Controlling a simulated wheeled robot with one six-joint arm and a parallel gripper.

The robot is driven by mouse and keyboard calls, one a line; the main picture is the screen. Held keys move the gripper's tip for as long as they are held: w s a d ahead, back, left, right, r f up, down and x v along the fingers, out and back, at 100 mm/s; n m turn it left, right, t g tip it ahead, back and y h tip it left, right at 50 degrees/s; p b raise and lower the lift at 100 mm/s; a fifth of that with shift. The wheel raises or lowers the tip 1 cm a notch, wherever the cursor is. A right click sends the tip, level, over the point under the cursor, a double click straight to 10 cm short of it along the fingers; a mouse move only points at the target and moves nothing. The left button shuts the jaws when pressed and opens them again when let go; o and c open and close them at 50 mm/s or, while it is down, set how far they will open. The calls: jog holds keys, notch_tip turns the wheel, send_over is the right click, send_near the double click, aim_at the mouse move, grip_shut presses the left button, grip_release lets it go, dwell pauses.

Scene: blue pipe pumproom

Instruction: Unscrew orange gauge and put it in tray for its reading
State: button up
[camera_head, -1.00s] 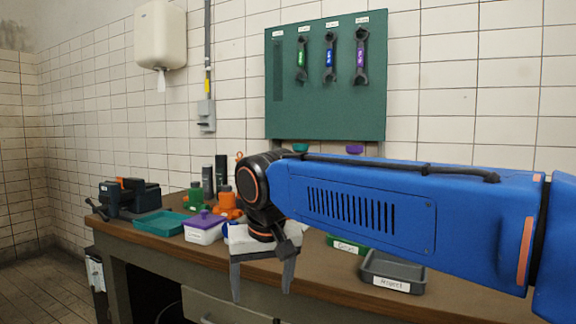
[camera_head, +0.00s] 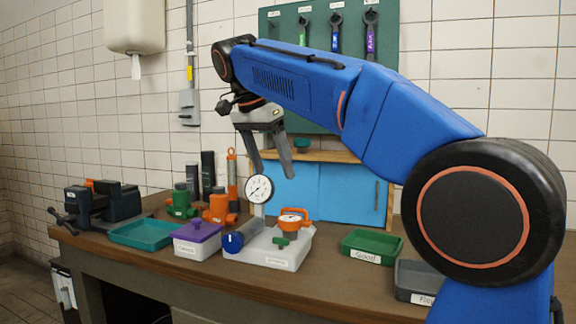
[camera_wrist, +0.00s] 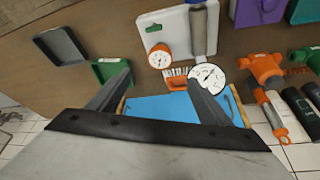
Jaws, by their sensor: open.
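The orange gauge (camera_head: 294,222) with a white dial sits at the pale block (camera_head: 290,260), above a small green handle (camera_head: 281,241). It also shows in the wrist view (camera_wrist: 157,54). A larger white-faced gauge (camera_head: 258,188) stands upright at the block's back left. My gripper (camera_head: 273,170) is open and empty, fingers pointing down, above and behind the block. The green tray (camera_head: 372,243) is labelled "Good"; the grey tray (camera_head: 416,283) right of it has a partly hidden label. In the wrist view the orange gauge lies beyond my fingertips (camera_wrist: 160,85).
Left of the block are a purple-lidded box (camera_head: 197,238), a teal tray (camera_head: 142,233), orange (camera_head: 219,208) and green (camera_head: 180,200) fittings and a vise (camera_head: 105,203). A blue cabinet (camera_head: 345,192) stands behind. Wrenches (camera_head: 336,40) hang on the wall board. The front bench strip is clear.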

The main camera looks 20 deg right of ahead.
aim_at(290, 218)
jog(key=x, duration=1.7)
jog(key=shift+d+f, duration=0.1)
jog(key=shift+d, duration=0.1)
